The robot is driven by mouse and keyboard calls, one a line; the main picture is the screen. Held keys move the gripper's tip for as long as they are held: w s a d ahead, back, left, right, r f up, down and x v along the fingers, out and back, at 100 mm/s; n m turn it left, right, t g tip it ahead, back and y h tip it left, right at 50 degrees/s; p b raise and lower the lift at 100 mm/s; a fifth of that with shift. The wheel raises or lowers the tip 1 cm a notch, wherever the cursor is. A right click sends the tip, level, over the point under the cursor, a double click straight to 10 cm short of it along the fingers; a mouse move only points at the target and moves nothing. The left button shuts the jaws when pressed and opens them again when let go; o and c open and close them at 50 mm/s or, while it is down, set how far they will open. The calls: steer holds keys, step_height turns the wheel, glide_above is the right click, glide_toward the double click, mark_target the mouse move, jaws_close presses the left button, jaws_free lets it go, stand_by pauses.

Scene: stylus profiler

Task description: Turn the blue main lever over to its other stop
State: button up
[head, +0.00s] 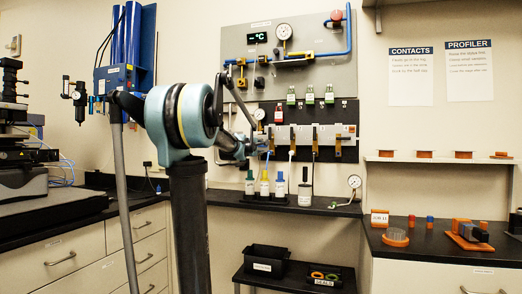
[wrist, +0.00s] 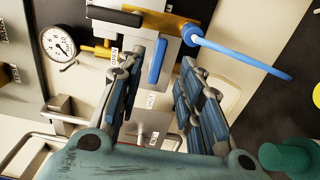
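A short blue lever (wrist: 157,62) shows in the wrist view, hanging below a grey block at the top centre. I take it to be the main lever. My gripper (wrist: 161,68) is open, with one finger on each side of the lever in the picture. I see no clear contact, and the depth between the fingertips and the lever is hard to judge. In the head view my gripper (head: 247,147) is at the left end of the lower valve panel (head: 321,110). The lever is hidden or too small to tell there.
A blue tube (wrist: 240,56) runs from a brass plate (wrist: 182,14) past the right finger. A round gauge (wrist: 58,44) is at the left. Bottles with coloured caps (head: 264,186) stand on the counter below the panel, close under my gripper.

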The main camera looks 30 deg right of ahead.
mark_target(263, 146)
steer(key=x, duration=0.8)
